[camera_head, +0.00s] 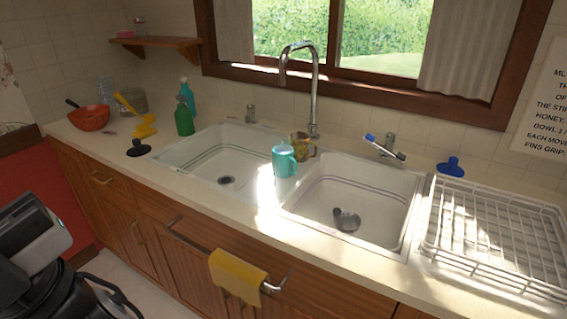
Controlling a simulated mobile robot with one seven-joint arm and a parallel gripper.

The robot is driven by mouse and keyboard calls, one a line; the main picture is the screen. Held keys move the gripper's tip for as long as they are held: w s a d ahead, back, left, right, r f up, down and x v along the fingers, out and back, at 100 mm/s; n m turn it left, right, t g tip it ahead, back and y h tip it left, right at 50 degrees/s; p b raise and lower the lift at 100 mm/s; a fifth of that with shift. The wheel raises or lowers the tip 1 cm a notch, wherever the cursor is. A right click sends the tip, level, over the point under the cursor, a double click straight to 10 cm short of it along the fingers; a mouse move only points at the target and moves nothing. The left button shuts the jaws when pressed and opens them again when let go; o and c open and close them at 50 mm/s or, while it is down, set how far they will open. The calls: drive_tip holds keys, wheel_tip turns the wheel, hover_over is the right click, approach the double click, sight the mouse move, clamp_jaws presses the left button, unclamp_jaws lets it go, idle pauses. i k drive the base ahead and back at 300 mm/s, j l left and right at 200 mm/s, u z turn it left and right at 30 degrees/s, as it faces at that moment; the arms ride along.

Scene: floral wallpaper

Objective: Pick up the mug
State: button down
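A teal mug (284,160) stands upright on the white divider between the two sink basins, with its handle toward the right. A brown and yellow patterned mug or cup (302,147) stands just behind it, near the tap base, and is partly hidden by it. Black and grey parts of my arm and gripper (80,294) show at the lower left, far from both mugs and in front of the counter. The fingertips cannot be made out clearly, nor whether they are open. Nothing is seen held.
A tall tap (315,85) rises behind the mugs. A white dish rack (495,235) is at right. A yellow towel (237,275) hangs on the front rail.

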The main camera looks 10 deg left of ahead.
sight(284, 161)
drive_tip(key=i+j+z, duration=0.1)
drive_tip(key=j+z, duration=0.2)
drive_tip(key=j, duration=0.45)
drive_tip(key=j+z, duration=0.35)
drive_tip(key=j, duration=0.4)
drive_tip(key=i+j+z, duration=0.15)
drive_tip(key=j, duration=0.15)
drive_tip(key=j+z, duration=0.15)
drive_tip(key=j, duration=0.15)
drive_tip(key=i+j+z, duration=0.1)
drive_tip(key=j, duration=0.2)
drive_tip(key=i+j, duration=0.1)
drive_tip(key=i, duration=0.25)
drive_tip(key=i+z, duration=0.1)
drive_tip(key=i, duration=0.25)
